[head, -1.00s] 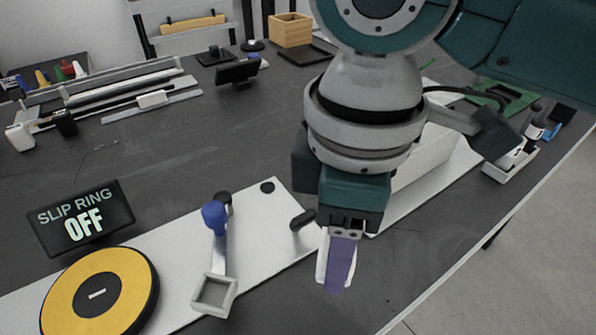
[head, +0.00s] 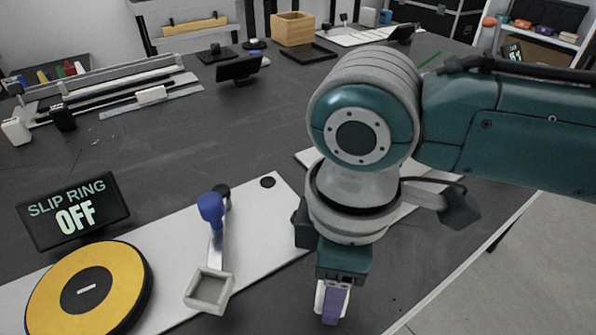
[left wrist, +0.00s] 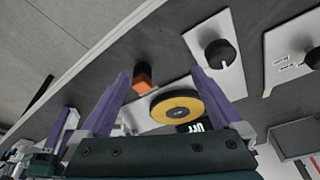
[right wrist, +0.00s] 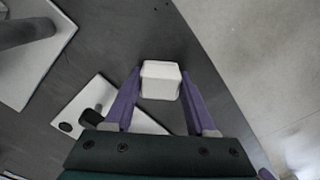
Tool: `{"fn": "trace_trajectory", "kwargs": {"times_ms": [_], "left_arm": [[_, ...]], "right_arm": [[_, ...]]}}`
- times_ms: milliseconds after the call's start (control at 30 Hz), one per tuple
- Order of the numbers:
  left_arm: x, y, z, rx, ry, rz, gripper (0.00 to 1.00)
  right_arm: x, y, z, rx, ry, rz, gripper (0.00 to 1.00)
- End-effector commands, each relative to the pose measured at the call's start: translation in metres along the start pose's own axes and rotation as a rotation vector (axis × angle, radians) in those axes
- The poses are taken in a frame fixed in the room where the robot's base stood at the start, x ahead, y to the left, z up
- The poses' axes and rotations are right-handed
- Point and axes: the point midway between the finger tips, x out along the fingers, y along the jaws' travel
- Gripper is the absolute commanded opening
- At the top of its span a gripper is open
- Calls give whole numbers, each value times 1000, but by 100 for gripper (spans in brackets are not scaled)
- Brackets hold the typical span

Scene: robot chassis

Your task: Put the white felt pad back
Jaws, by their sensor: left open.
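The white felt pad (right wrist: 160,80) shows as a pale block between the fingertips of my right gripper (right wrist: 160,88) in the right wrist view. The fingers touch it on both sides. In the head view my right gripper (head: 333,305) points down near the table's front edge, right of the white plate, with slivers of white beside its purple finger. The dark table surface lies below the pad. My left gripper (left wrist: 160,90) is open and empty in the left wrist view and is outside the head view.
A white base plate (head: 265,215) carries a blue-knobbed lever with a square frame (head: 210,290) and a yellow disc (head: 85,285). A sign (head: 73,212) reads "SLIP RING OFF". An orange-and-black part (left wrist: 142,82) shows in the left wrist view.

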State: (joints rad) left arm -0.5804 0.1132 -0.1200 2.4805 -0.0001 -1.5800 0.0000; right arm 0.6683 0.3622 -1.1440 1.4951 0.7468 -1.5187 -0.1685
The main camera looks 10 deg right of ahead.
Motion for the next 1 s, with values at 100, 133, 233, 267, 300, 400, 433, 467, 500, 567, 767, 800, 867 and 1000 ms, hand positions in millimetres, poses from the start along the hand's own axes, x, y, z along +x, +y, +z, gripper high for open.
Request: {"fn": "trace_trajectory", "kwargs": {"times_ms": [100, 133, 233, 267, 300, 400, 433, 467, 500, 567, 767, 800, 867, 1000], "left_arm": [[0, 0, 0, 0, 0, 0, 100], [0, 0, 0, 0, 0, 0, 100], [0, 0, 0, 1, 0, 0, 100], [0, 0, 0, 1, 0, 0, 100], [0, 0, 0, 1, 0, -1, 100], [0, -1, 0, 4, -1, -3, 100], [0, -1, 0, 5, -1, -3, 100], [0, -1, 0, 6, -1, -4, 100], [0, -2, 0, 7, -1, -5, 100], [-2, -2, 0, 8, -2, -6, 100], [-15, -3, -4, 10, -2, -8, 100], [-18, -3, -5, 10, -2, -8, 100], [-22, -3, -6, 10, -2, -8, 100], [-29, -4, -9, 10, -2, -8, 100]], "right_arm": [[0, 0, 0, 0, 0, 0, 69], [0, 0, 0, 0, 0, 0, 72], [0, 0, 0, 0, 0, 0, 84], [0, 0, 0, 0, 0, 0, 86], [0, 0, 0, 0, 0, 0, 86], [0, 0, 0, 0, 0, 0, 86], [0, 0, 0, 0, 0, 0, 86], [0, 0, 0, 0, 0, 0, 86], [-1, 0, 0, 0, 0, 0, 86], [-5, 0, 0, 0, 1, 1, 86], [-41, 1, 0, 0, 3, 2, 86], [-51, 1, -1, -1, 4, 2, 86], [-65, 1, -1, 0, 4, 2, 86], [-95, 1, -1, 0, 3, 2, 86]]}}
